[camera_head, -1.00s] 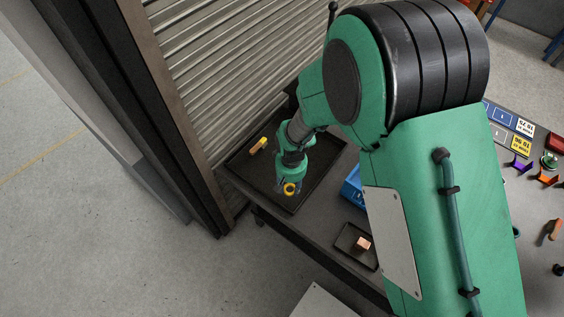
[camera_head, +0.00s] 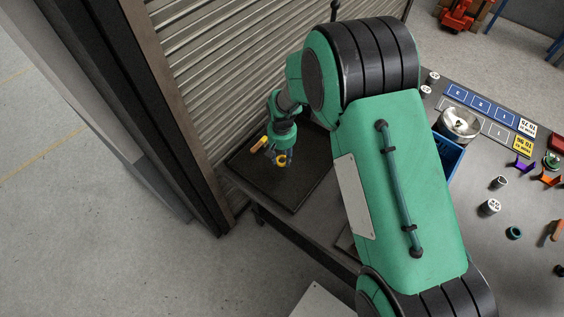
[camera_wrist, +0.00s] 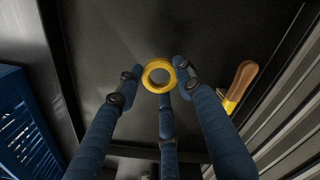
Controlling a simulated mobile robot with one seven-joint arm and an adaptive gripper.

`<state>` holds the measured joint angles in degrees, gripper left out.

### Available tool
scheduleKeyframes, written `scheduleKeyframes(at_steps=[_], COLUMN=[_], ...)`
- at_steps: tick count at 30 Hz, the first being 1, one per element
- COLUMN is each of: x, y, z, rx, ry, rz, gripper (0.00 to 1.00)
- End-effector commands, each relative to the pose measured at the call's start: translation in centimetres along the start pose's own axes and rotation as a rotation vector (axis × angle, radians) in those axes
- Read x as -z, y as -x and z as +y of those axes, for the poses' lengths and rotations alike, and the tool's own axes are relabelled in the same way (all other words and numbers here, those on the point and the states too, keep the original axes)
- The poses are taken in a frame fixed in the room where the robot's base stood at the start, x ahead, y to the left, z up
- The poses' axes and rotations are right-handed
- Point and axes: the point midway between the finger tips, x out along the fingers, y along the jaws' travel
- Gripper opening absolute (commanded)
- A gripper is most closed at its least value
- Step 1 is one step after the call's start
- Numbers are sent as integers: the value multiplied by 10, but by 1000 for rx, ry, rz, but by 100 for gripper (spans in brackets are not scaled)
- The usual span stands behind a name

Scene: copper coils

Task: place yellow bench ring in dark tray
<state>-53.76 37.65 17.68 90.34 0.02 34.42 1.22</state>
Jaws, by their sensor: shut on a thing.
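The yellow ring (camera_head: 281,160) is held at the tips of my gripper (camera_head: 279,156). In the wrist view the ring (camera_wrist: 159,75) sits between the blue fingers of my gripper (camera_wrist: 155,80), its hole facing the camera. The dark tray (camera_head: 294,204) lies on the bench by the shutter, and the ring is over it. In the wrist view the tray's dark floor (camera_wrist: 205,35) fills the space behind the ring. I cannot tell the exact height of the ring above the floor.
A yellow and orange-brown handled thing (camera_head: 259,144) lies in the tray, left of the ring; in the wrist view it is at right (camera_wrist: 238,85). A blue crate (camera_head: 448,155) stands right of my arm. The ribbed shutter (camera_head: 235,75) is close behind the tray.

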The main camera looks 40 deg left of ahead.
Motion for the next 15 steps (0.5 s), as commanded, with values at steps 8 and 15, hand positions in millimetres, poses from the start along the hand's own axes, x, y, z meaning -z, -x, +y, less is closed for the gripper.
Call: scheduleKeyframes(at_steps=[8,15], x=[0,-1], y=[0,-20], z=[0,0], rx=[0,0], ry=[0,0], rz=[1,-1], gripper=[7,7])
